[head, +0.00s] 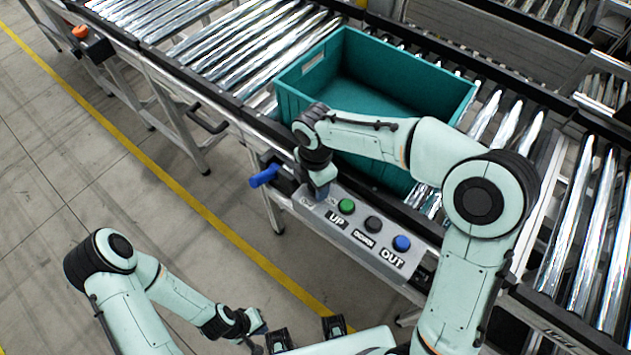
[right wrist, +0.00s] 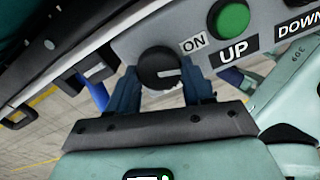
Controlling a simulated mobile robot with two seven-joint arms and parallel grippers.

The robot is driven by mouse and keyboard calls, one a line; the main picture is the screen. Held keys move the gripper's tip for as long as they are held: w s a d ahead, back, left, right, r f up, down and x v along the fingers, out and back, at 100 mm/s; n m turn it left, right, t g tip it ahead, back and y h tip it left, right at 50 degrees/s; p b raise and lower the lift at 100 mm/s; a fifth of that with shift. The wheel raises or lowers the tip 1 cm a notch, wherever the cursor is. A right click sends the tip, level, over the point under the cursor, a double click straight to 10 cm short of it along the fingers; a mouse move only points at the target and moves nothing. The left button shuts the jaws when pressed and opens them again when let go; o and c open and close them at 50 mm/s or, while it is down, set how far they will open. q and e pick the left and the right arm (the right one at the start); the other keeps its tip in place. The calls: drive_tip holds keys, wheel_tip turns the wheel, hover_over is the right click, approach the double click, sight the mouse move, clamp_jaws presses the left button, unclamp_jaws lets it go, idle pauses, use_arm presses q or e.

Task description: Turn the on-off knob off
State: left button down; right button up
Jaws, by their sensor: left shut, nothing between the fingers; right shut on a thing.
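The on-off knob (right wrist: 158,66) is a round black dial with a pale pointer line on the grey control panel (head: 375,245). In the right wrist view the pointer lies nearly level, on the right side of the dial. The ON label (right wrist: 193,43) is above and right of it. My right gripper (right wrist: 162,88) is shut on the knob, with one blue-grey finger on each side. In the head view my right gripper (head: 319,188) is at the panel's left end and hides the knob. My left gripper (head: 260,328) is shut and empty, low over the floor, away from the panel.
Right of the knob are a green UP button (head: 347,206), a black DOWN button (head: 373,224) and a blue OUT button (head: 401,243). A teal crate (head: 418,82) stands on the roller conveyor behind the panel. A blue handle (head: 264,176) sticks out left of the panel.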

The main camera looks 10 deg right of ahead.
drive_tip(key=m, duration=0.3)
drive_tip(key=shift+w+m, duration=0.1)
drive_tip(key=shift+m, duration=0.3)
drive_tip(key=m, duration=0.3)
drive_tip(key=shift+m, duration=0.3)
drive_tip(key=m, duration=0.3)
drive_tip(key=shift+w+m, duration=0.1)
drive_tip(key=shift+m, duration=0.2)
use_arm(q)
drive_tip(key=shift+s+f, duration=0.15)
drive_tip(key=shift+f, duration=0.1)
use_arm(e)
drive_tip(key=shift+m, duration=1.6)
drive_tip(key=o, duration=1)
drive_tip(key=shift+o, duration=0.2)
drive_tip(key=shift+w, duration=0.1)
use_arm(q)
drive_tip(key=shift+w+r+p, duration=0.4)
drive_tip(key=shift+r, duration=0.2)
drive_tip(key=shift+w+r+p, duration=0.35)
drive_tip(key=shift+w+r, duration=0.05)
drive_tip(key=shift+r, duration=0.2)
use_arm(e)
wheel_tip(320, 180, up, 13)
drive_tip(key=shift+r, duration=0.2)
